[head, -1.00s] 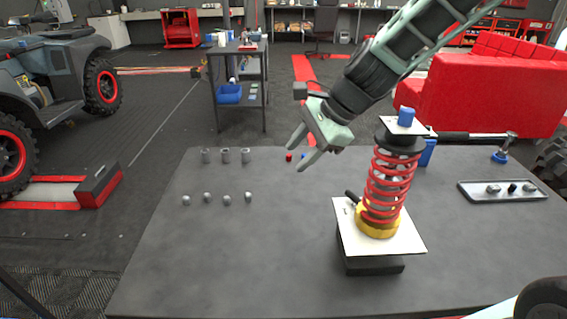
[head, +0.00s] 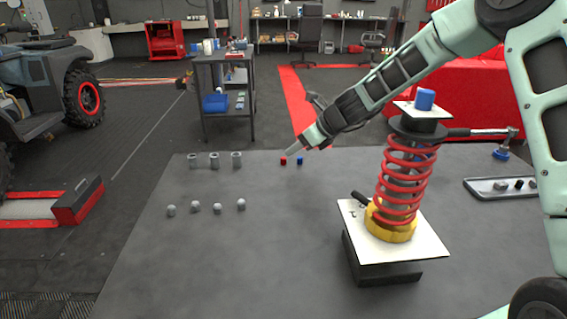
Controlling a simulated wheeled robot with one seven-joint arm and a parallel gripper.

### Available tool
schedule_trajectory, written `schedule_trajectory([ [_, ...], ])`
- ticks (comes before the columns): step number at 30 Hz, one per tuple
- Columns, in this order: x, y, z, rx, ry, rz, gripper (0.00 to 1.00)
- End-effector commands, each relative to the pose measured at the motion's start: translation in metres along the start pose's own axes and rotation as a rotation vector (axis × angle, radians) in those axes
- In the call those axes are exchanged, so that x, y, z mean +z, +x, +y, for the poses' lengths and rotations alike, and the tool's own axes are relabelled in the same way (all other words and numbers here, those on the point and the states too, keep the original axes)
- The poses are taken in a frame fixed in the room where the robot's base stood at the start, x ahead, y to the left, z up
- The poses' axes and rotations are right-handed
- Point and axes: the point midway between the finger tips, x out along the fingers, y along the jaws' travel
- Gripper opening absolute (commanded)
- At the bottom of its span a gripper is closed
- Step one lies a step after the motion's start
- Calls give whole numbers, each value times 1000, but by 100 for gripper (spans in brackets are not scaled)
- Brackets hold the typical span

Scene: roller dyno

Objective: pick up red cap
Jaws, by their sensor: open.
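The small red cap (head: 283,160) stands on the grey table (head: 262,270) near its far edge, just left of a small blue cap (head: 300,161). My gripper (head: 304,149) is open and empty. It shows above and slightly right of the red cap in the picture, with one pale fingertip close to the cap. I cannot tell whether it touches.
A red coil-spring shock absorber (head: 403,185) stands on a white plate (head: 430,250) at the right, with another blue cap (head: 425,99) on top. Several grey cylinders and balls sit at the left. A tray (head: 490,192) lies far right. The table's front left is clear.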

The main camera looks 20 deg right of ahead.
Motion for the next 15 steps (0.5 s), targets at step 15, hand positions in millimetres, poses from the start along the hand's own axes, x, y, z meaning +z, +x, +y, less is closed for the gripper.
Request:
schedule_trajectory([
  [15, -6, 56, -4, 1, -3, 0, 43],
])
